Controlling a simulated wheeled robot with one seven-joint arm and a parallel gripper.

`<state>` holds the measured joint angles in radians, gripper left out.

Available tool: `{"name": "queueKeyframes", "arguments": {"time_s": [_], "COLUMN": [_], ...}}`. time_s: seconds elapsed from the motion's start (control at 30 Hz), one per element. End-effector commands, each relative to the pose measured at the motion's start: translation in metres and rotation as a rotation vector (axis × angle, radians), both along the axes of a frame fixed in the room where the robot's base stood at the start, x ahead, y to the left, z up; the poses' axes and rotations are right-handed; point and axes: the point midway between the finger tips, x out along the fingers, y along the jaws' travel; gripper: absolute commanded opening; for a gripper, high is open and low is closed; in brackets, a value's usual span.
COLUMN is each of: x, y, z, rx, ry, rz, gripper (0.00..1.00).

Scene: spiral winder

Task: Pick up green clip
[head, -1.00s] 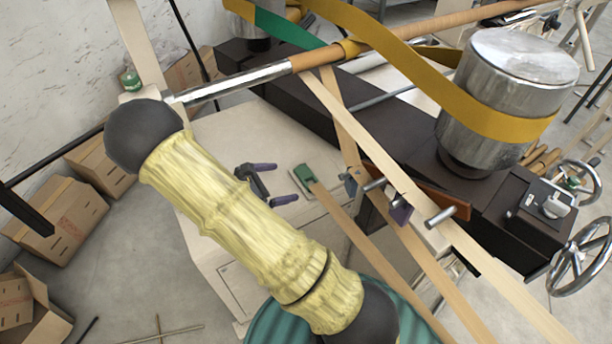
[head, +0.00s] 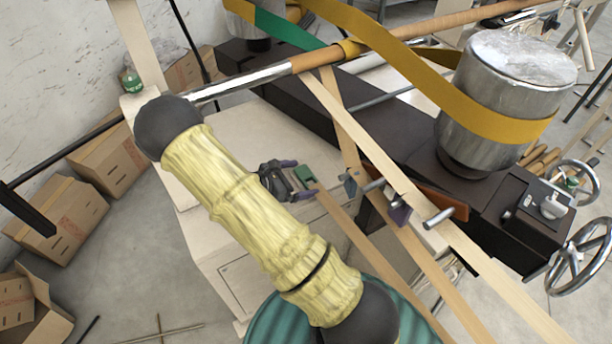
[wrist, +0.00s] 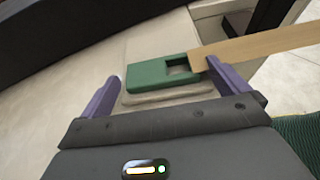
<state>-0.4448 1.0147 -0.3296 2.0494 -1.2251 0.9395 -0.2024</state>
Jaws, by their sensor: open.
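The green clip (head: 304,175) lies near the edge of the beige machine top, at the end of a flat tan strip (head: 345,220). In the wrist view the green clip (wrist: 160,73) is a flat block with a rectangular opening, and the strip (wrist: 250,48) meets its right side. My gripper (head: 294,178) is open, with its purple fingers on either side of the clip. In the wrist view my gripper (wrist: 160,85) has the left finger apart from the clip, and the right finger close to the clip's right end by the strip. Whether that finger touches is unclear.
A beige surface (head: 240,135) lies around the clip. More tan strips (head: 425,265) run past metal pegs to the right. A metal roller (head: 505,95) with a yellow belt stands on a dark beam at the upper right. Cardboard boxes (head: 55,220) sit on the floor at left.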

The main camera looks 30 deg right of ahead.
Motion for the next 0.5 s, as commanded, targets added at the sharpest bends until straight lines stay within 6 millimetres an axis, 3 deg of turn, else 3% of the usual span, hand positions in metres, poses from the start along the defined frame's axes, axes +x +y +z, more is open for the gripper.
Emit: {"name": "queueKeyframes", "arguments": {"time_s": [0.5], "x": [0.0000], "y": [0.0002], "z": [0.0000], "rx": [0.000], "ry": [0.000], "rz": [0.001], "gripper": [0.98]}}
